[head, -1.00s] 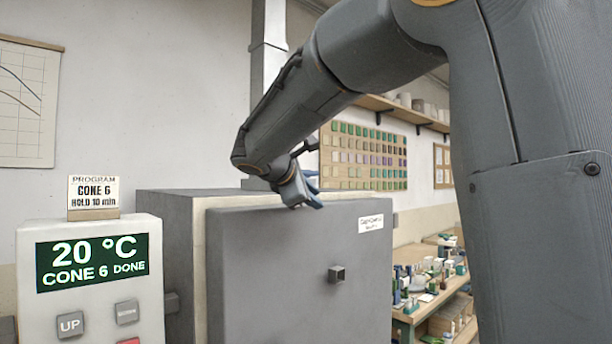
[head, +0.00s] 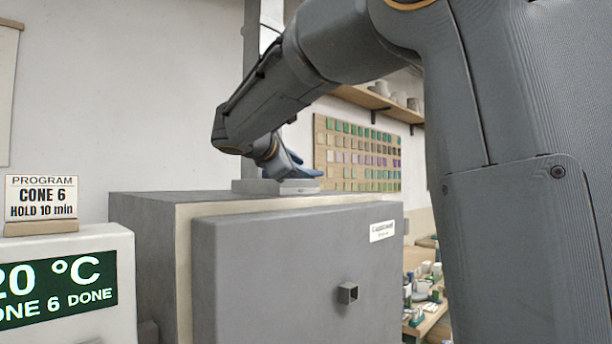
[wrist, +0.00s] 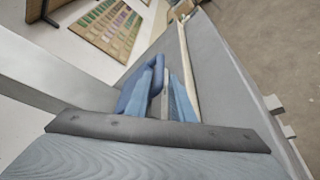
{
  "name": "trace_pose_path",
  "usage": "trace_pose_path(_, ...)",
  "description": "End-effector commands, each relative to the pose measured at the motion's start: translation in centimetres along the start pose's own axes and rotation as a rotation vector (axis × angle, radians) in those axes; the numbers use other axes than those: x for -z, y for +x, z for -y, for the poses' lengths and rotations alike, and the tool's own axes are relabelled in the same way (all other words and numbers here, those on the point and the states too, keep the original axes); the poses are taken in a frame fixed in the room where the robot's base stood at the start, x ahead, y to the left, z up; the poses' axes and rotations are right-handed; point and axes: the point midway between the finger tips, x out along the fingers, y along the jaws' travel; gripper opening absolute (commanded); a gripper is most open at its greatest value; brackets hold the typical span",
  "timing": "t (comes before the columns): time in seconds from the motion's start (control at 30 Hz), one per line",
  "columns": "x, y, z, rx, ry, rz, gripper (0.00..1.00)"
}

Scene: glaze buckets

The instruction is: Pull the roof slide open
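The grey kiln (head: 150,240) stands with its door (head: 270,280) facing me. On its roof are low grey pieces of the roof slide (head: 300,187), just under my gripper (head: 290,168). In the wrist view, the blue fingers of my gripper (wrist: 166,92) stand on either side of a thin pale upright strip (wrist: 166,84), which seems to be the slide's handle. I cannot tell whether the fingers press on it. The arm and fingers hide part of the slide.
A control box (head: 60,285) with a green display stands left of the kiln, a program sign (head: 42,200) on top. A grey flue (head: 251,90) rises behind the kiln. A bench (head: 432,318) with small jars is at right.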

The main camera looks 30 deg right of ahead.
Motion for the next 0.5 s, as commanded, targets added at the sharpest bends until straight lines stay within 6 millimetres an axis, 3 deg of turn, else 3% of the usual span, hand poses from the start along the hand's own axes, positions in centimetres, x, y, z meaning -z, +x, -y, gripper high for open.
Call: trace_pose_path(0.5, -0.1, 6.5, -0.1, 0.002, -0.002, 0.002, 0.22)
